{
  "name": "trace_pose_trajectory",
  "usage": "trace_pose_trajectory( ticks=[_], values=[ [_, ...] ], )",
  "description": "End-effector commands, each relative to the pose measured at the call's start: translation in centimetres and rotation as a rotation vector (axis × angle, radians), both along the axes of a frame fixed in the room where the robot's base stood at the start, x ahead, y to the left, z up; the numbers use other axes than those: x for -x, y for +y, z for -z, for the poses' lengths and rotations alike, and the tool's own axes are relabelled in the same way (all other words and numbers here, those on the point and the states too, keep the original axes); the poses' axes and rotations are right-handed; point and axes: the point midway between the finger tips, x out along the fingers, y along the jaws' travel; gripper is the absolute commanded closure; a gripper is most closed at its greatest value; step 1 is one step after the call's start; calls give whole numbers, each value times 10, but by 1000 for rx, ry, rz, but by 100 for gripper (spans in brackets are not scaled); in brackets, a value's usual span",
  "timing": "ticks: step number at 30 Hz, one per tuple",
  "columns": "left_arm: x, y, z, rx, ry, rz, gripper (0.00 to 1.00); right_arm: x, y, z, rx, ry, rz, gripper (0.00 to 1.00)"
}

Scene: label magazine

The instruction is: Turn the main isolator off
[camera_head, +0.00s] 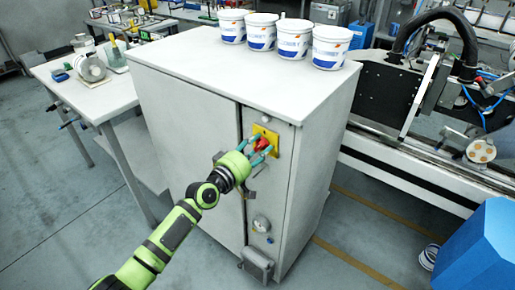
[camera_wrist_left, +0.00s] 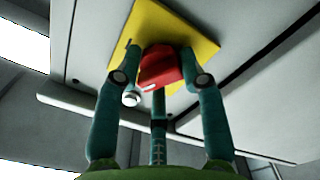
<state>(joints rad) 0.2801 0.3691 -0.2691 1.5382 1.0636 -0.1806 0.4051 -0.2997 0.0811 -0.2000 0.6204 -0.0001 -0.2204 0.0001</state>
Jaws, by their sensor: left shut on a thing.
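The main isolator is a red knob (camera_head: 261,145) on a yellow plate (camera_head: 271,134), high on the narrow front panel of a grey cabinet (camera_head: 190,150). My left gripper (camera_head: 262,149) reaches the knob from the front left. The left gripper is shut on the knob. The fingers partly hide the knob in the head view, and its exact turn angle is hard to tell. My right gripper is not in view.
Several white tubs (camera_head: 293,40) stand on the cabinet top. A round gauge (camera_head: 261,224) and a grey box (camera_head: 257,264) sit lower on the panel. A side table (camera_head: 105,95) is at the left, a machine (camera_head: 400,100) and a blue bin (camera_head: 480,255) at the right.

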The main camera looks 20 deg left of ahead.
Motion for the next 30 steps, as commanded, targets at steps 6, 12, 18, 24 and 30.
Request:
trace_pose_trajectory(
  ticks=[6,12,18,24,30],
  values=[
    [0,0,0,189,67,0,92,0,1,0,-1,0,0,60],
    [0,0,-1,334,120,1,92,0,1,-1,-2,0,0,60],
    [0,0,-1,439,158,0,92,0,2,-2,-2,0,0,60],
    [0,0,-1,497,179,1,92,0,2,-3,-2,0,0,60],
    [0,0,-1,518,187,0,92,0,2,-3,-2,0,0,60]
  ],
)
